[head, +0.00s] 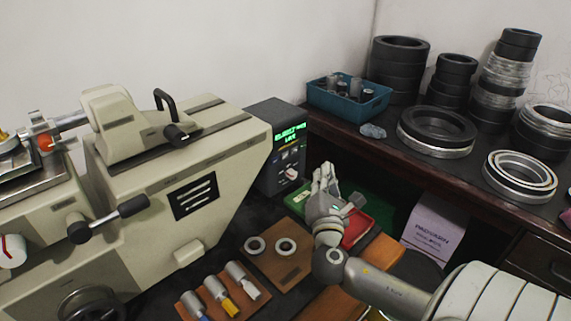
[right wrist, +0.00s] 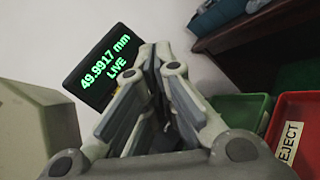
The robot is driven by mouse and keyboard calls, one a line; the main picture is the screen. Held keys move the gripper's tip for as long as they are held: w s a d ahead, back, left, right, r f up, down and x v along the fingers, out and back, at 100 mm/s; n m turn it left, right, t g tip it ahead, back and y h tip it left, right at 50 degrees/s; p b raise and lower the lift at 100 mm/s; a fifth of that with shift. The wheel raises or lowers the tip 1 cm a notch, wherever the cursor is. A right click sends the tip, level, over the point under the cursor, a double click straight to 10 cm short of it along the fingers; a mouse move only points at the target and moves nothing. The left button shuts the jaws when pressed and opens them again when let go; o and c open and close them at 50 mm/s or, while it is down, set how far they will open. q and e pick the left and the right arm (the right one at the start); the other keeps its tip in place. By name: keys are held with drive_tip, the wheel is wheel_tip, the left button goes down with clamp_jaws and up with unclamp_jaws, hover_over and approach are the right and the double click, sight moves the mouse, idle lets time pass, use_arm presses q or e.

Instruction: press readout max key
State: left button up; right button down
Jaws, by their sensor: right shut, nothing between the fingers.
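The readout (head: 262,135) is a dark box beside the large cream machine in the head view, with a green-lit screen and small keys below it. In the right wrist view the readout screen (right wrist: 108,68) reads "49.9917 mm" and "LIVE". The max key cannot be told apart in the head view, and my fingers hide most of the key area in the wrist view. My right gripper (head: 325,172) is shut and empty, just right of the readout's front in the head view. In the wrist view its fingertips (right wrist: 152,62) overlap the readout's right side; contact cannot be told.
A red tray labelled "REJECT" (right wrist: 304,115) and a green tray (right wrist: 243,112) lie beside the gripper. A brown board with two rings (head: 285,246) is in front. A blue crate (head: 378,103) and stacked bearing rings (head: 398,70) stand on the dark bench.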

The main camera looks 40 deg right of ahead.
sight(285, 155)
use_arm(q)
drive_tip(key=shift+w+d+f+b, duration=0.25)
drive_tip(key=shift+w+f+b, duration=0.25)
drive_tip(key=shift+w+f, duration=0.1)
use_arm(e)
drive_tip(key=w, duration=0.8)
drive_tip(key=shift+w+a, duration=0.4)
use_arm(q)
drive_tip(key=shift+r, duration=0.1)
use_arm(e)
drive_tip(key=shift+w, duration=0.1)
idle(0.8)
drive_tip(key=shift+w, duration=0.3)
drive_tip(key=shift+w, duration=0.3)
idle(0.6)
use_arm(q)
drive_tip(key=shift+r, duration=0.1)
drive_tip(key=shift+r+p, duration=0.25)
drive_tip(key=shift+p, duration=0.2)
use_arm(e)
drive_tip(key=shift+s, duration=0.75)
